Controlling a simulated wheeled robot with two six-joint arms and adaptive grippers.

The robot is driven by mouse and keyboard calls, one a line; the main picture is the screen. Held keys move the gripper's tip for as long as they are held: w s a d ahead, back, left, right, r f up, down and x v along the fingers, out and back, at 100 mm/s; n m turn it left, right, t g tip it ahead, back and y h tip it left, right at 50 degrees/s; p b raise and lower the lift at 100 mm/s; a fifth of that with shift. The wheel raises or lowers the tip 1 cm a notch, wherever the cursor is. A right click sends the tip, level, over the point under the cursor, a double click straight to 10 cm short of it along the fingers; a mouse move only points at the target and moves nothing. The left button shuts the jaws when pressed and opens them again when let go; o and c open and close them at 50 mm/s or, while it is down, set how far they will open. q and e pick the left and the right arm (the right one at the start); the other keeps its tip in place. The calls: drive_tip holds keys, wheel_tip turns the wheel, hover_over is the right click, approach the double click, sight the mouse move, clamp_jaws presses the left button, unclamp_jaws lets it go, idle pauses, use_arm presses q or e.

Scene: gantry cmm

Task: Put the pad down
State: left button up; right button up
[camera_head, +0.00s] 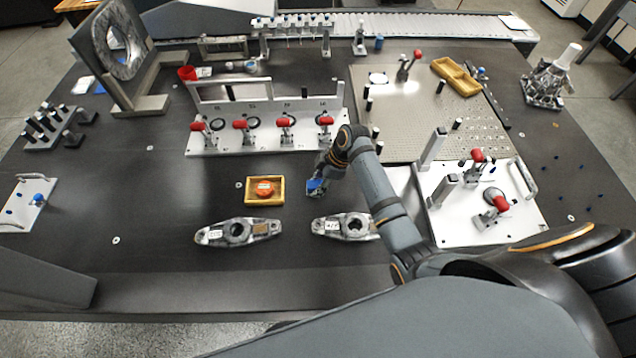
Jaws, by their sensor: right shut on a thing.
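My right gripper (319,178) reaches in from the lower right and points down over the dark table, just right of a small yellow tray. It is shut on a small blue thing, which looks like the pad (316,185). The pad is low, close to the table top; I cannot tell whether it touches. The gripper and wrist hide part of it. My left gripper is not in view.
Two metal arm-shaped parts (238,232) (345,227) lie in front. A white fixture with red-handled clamps (265,142) stands behind, and another clamp plate (520,215) stands right. Dark table (150,195) is clear at left.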

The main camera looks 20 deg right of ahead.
drive_tip(key=o, duration=1)
drive_tip(key=v, duration=1.2)
drive_tip(key=shift+r, duration=0.15)
